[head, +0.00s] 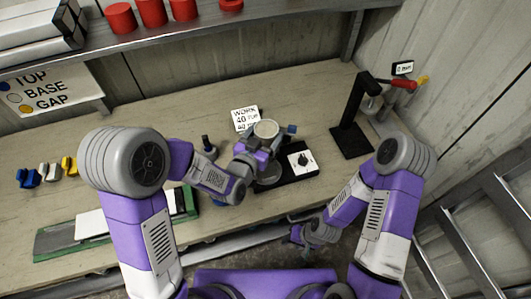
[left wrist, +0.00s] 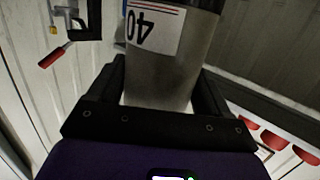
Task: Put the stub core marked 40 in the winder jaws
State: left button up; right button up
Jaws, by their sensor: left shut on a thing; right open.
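The stub core marked 40 (left wrist: 165,65) is a grey cylinder with a white label, upside down in the left wrist view. My left gripper (left wrist: 158,95) is shut on it, one finger on each side. In the head view the core's pale round top (head: 266,128) shows above my left gripper (head: 256,146). It is held over or just behind the winder (head: 285,177), a black base with a white dial plate (head: 302,160). A grey round part of the winder (head: 268,176) shows, but the jaws are mostly hidden by my gripper. My right gripper (head: 312,236) is open and empty at the bench's front edge.
A work card (head: 244,118) stands behind the core. A black stand with a red handle (head: 352,130) is to the right. Blue, white and yellow pieces (head: 50,173) and a green-edged tray (head: 62,240) are at left. Red cylinders (head: 152,12) sit on the shelf above.

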pick_arm(q)
jog(key=f, duration=0.4)
jog(key=shift+s+f, duration=0.15)
jog(key=shift+s, duration=0.05)
jog(key=shift+f+b, duration=0.4)
jog(key=shift+f, duration=2.05)
jog(key=shift+f, duration=0.15)
jog(key=o, duration=1)
jog(key=shift+f, duration=0.1)
